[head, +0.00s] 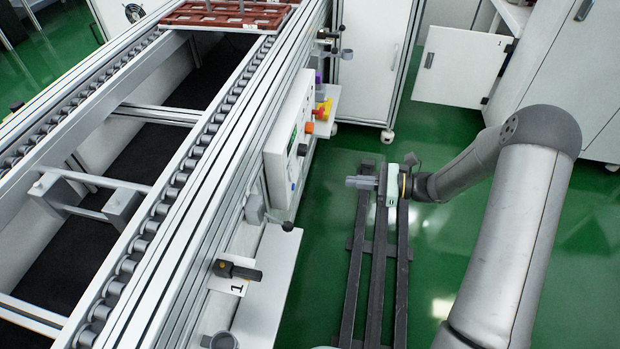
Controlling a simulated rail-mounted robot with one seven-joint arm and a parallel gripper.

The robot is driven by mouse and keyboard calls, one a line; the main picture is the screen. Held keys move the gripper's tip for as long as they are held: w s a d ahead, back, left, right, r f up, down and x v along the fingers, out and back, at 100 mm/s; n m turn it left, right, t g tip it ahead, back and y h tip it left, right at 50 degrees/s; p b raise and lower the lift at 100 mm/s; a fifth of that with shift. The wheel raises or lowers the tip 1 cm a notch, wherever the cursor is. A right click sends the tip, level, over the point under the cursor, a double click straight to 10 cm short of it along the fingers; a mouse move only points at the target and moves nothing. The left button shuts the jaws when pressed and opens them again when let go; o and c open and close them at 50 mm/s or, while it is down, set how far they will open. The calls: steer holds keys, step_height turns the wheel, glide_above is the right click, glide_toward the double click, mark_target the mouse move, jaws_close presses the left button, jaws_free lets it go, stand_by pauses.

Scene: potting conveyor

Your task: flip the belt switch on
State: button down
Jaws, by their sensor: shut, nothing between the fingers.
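A white control box (287,141) is fixed to the right side of the conveyor frame. Its face is seen at a steep angle, with dark knobs or switches (302,150) and an orange knob (309,128). I cannot tell which of these is the belt switch or how it is set. My gripper (350,182) is shut and empty, pointing left towards the box. A clear gap lies between it and the box.
A roller conveyor (205,140) runs along the left, with a reddish-brown tray (225,16) at its far end. A black lever (236,270) sits on a plate marked 1. Dark floor rails (378,270) lie under my gripper. A cabinet door (460,66) stands open.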

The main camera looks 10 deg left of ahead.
steer(key=b, duration=0.3)
glide_toward(292, 173)
steer(key=a+f, duration=0.3)
steer(key=a, duration=0.2)
steer(key=shift+a+r, duration=0.2)
steer(key=shift+a, duration=0.6)
